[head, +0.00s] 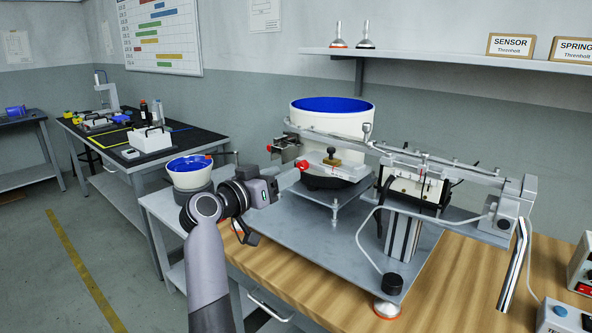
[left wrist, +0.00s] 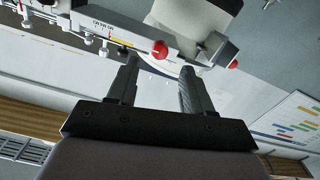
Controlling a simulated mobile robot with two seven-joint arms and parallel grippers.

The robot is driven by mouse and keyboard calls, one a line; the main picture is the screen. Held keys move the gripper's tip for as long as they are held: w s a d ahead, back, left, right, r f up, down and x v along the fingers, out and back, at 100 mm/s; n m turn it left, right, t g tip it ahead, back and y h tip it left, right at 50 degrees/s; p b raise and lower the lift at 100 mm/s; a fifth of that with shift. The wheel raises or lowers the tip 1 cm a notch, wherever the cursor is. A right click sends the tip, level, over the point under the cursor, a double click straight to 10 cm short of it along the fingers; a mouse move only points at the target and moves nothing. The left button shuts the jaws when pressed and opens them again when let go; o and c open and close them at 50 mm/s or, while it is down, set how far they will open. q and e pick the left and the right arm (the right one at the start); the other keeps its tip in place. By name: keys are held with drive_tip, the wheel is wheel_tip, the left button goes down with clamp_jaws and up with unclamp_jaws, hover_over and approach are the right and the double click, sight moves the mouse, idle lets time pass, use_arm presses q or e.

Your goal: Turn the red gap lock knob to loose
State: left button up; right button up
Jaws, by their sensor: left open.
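A red knob (head: 303,164) sits on the near side of the metal rail under the large white bowl. In the left wrist view this red knob (left wrist: 159,50) shows beyond and between my fingertips, beside a small scale with coloured marks. A second red knob (head: 269,148) is at the rail's left end, and it also shows in the left wrist view (left wrist: 232,64). No readable label tells which is the gap lock. My left gripper (head: 287,180) is open and empty, just left of and below the nearer knob. Its fingers (left wrist: 158,78) appear apart from the knob. My right gripper is out of view.
The large white bowl with blue inside (head: 333,119) stands behind the rail. A smaller blue-lined bowl (head: 189,172) is left of my left gripper. A grey base plate (head: 345,245) lies below on the wooden bench (head: 450,290). A silver handle (head: 513,265) hangs at right.

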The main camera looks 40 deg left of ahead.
sight(302, 166)
use_arm(q)
drive_tip(key=shift+w+d, duration=0.2)
drive_tip(key=shift+w, duration=2.2)
clamp_jaws()
